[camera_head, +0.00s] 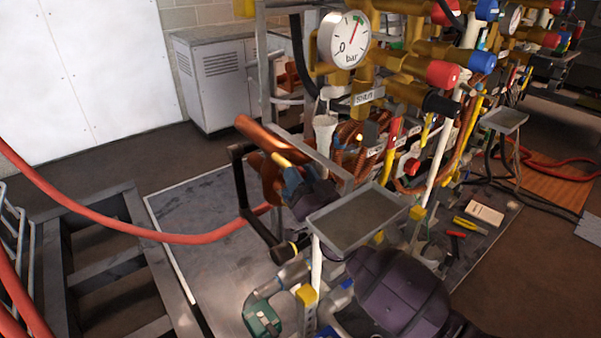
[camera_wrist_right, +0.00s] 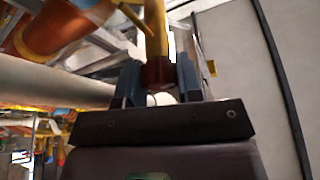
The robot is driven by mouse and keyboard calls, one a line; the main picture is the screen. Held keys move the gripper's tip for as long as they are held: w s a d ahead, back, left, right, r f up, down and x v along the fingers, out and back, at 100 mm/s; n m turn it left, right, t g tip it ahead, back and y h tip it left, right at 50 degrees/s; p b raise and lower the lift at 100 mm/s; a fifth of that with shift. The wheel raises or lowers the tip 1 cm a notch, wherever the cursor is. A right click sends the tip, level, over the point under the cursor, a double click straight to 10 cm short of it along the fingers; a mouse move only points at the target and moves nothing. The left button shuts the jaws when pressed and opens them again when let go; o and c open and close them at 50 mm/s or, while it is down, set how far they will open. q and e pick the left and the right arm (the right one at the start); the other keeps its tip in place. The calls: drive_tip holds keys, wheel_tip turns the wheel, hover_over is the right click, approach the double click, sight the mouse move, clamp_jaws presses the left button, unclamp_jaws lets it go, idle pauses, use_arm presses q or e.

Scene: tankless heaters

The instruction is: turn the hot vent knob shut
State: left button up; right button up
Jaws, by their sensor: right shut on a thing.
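My right gripper (camera_head: 287,172) reaches in beside the copper pipework in the head view, with its blue fingers pointing up and left. In the right wrist view, its two blue fingers (camera_wrist_right: 158,82) are shut on a dark red piece at the end of a yellow stem, which I take to be the hot vent knob (camera_wrist_right: 158,72). A small white round part shows between the fingers, below it. In the head view the fingers mostly hide the knob, and only a yellowish part shows at their tips. How far the knob is turned cannot be told. My left gripper is not in view.
A copper pipe (camera_head: 262,134) runs close to my right gripper. A grey tray (camera_head: 357,224) is just right of the gripper. A pressure gauge (camera_head: 343,40) and brass valves stand above and behind. A red hose (camera_head: 110,222) crosses the left side.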

drive_tip(key=shift+r+m+h+p, duration=0.4)
drive_tip(key=shift+m+h+p, duration=0.15)
drive_tip(key=shift+m, duration=0.55)
drive_tip(key=shift+f+m+t+h+p, duration=0.15)
drive_tip(key=shift+m+h+p, duration=0.35)
drive_tip(key=shift+m, duration=0.45)
drive_tip(key=shift+f+m+t+h+p, duration=0.15)
drive_tip(key=shift+m+h+p, duration=0.35)
drive_tip(key=shift+m, duration=0.45)
drive_tip(key=shift+f, duration=0.1)
drive_tip(key=shift+m, duration=0.3)
drive_tip(key=shift+f, duration=0.1)
drive_tip(key=o, duration=0.6)
drive_tip(key=shift+o, duration=0.2)
